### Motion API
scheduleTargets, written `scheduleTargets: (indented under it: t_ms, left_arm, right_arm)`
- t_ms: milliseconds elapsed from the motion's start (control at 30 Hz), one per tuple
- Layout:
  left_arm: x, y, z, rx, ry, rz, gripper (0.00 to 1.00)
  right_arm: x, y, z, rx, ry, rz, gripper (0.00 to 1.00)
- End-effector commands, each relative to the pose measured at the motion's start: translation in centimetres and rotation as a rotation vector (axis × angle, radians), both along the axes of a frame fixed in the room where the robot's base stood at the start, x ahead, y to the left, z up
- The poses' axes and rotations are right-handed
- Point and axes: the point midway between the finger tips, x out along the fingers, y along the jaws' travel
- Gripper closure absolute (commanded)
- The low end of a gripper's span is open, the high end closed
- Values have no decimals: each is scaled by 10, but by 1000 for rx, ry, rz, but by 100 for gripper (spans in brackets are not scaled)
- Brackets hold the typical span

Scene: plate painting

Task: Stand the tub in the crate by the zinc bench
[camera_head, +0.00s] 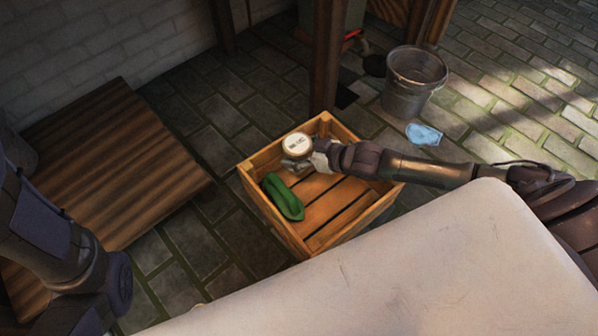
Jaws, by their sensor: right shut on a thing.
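The tub (298,143) is small and round with a pale, lettered lid facing up. My right gripper (303,161) reaches in from the right and is shut on the tub. It holds the tub upright at the far end of the wooden crate (374,207), inside the outline of the rim. Whether the tub's base touches the crate floor is hidden. A long green thing (283,197) lies in the crate on its left side. My left arm shows at the left edge, but its gripper is not in view.
A metal bucket (414,84) stands behind the crate to the right, with a blue cloth-like piece (423,134) on the floor near it. A dark wooden post (326,60) rises behind the crate. A slatted wooden platform (120,160) lies to the left. The crate's near right part is bare.

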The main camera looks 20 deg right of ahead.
Motion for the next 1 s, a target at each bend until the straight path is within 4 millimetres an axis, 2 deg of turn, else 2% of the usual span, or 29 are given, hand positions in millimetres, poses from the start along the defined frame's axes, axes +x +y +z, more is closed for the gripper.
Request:
scheduleTargets:
  t_ms: [33, 267, 533, 967, 1000]
  left_arm:
    - [0, 0, -12, 0, 0, 0, 60]
    - [0, 0, -21, 0, 0, 0, 60]
    - [0, 0, -52, 0, -2, 0, 60]
    - [0, 0, -51, 1, 1, 1, 60]
    - [0, 0, -51, 1, 0, -1, 60]
  right_arm:
    - [1, 0, -13, 1, -3, 0, 77]
    - [1, 0, -26, 0, -5, 0, 77]
    - [1, 0, -66, 0, -3, 1, 77]
    - [1, 0, -69, 1, -3, 0, 77]
    - [0, 0, -70, -1, -1, 0, 17]
